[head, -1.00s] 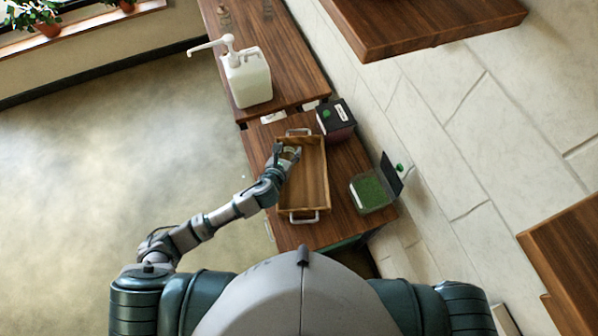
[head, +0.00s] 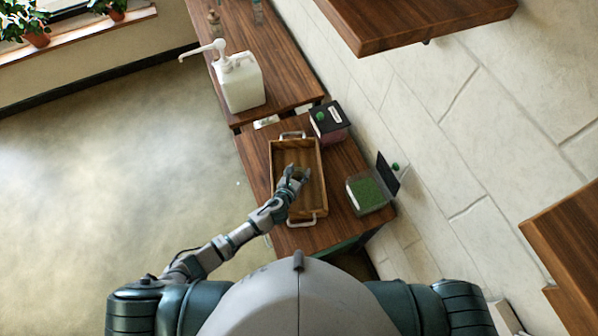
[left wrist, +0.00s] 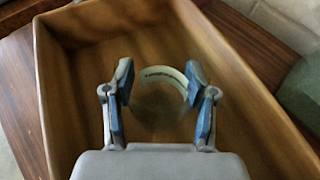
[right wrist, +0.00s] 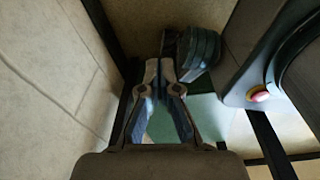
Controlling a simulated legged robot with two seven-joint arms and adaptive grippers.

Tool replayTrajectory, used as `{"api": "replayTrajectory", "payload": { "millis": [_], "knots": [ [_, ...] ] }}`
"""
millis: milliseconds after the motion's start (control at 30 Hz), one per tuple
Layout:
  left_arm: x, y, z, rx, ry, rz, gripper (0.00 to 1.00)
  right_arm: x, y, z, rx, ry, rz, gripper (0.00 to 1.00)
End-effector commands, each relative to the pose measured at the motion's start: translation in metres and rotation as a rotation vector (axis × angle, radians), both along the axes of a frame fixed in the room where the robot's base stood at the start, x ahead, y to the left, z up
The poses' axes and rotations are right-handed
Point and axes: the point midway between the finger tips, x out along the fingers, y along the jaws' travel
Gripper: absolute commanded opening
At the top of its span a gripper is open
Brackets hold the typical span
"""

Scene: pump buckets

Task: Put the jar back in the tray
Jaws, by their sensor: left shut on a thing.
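The wooden tray (head: 297,155) with white end handles lies on the lower wooden table; its walls and floor also fill much of the left wrist view (left wrist: 240,85). My left gripper (head: 294,174) is over the inside of the tray, near its middle. In the left wrist view my left gripper (left wrist: 158,78) is shut on a clear jar (left wrist: 178,76) with a pale, round rim, held between its two fingers. Whether the jar's base touches the tray floor cannot be told. My right gripper (right wrist: 159,72) is shut and empty, away from the tray.
A white pump bottle (head: 241,82) stands on the table behind. A dark box (head: 329,121) sits beyond the tray's far right corner. An open container of green material (head: 368,192) stands right of the tray. Wooden shelves (head: 420,18) jut from the wall at right.

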Motion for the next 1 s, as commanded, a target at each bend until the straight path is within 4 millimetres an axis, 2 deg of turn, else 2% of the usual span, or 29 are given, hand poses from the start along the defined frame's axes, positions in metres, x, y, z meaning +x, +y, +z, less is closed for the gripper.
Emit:
{"api": "replayTrajectory", "payload": {
  "millis": [167, 200, 300, 433, 667, 833, 1000],
  "knots": [
    [0.001, -0.001, 0.001, 0.002, -0.002, 0.0, 0.05, -0.005, 0.005, 0.0, 0.006, 0.007, 0.001, 0.0],
    [0.0, -0.001, -0.001, 0.002, -0.001, 0.0, 0.59, -0.006, 0.008, -0.001, 0.009, 0.008, 0.001, 0.0],
    [0.0, -0.002, 0.0, 0.003, 0.0, 0.0, 0.81, -0.007, 0.016, -0.001, 0.019, 0.009, 0.0, 0.0],
    [0.0, -0.002, 0.0, 0.003, 0.0, 0.0, 0.81, -0.007, 0.02, -0.001, 0.023, 0.01, 0.001, 0.0],
    [-0.001, -0.001, 0.002, 0.003, 0.0, 0.0, 0.81, -0.007, 0.013, 0.001, 0.014, 0.01, 0.002, 0.0],
    [-0.023, 0.009, 0.012, 0.003, 0.0, 0.0, 0.81, -0.007, 0.006, 0.006, 0.007, 0.01, 0.001, 0.0],
    [-0.057, 0.022, 0.028, 0.002, 0.0, -0.001, 0.81, -0.006, 0.003, 0.01, 0.003, 0.009, 0.001, 0.0]
  ]
}}
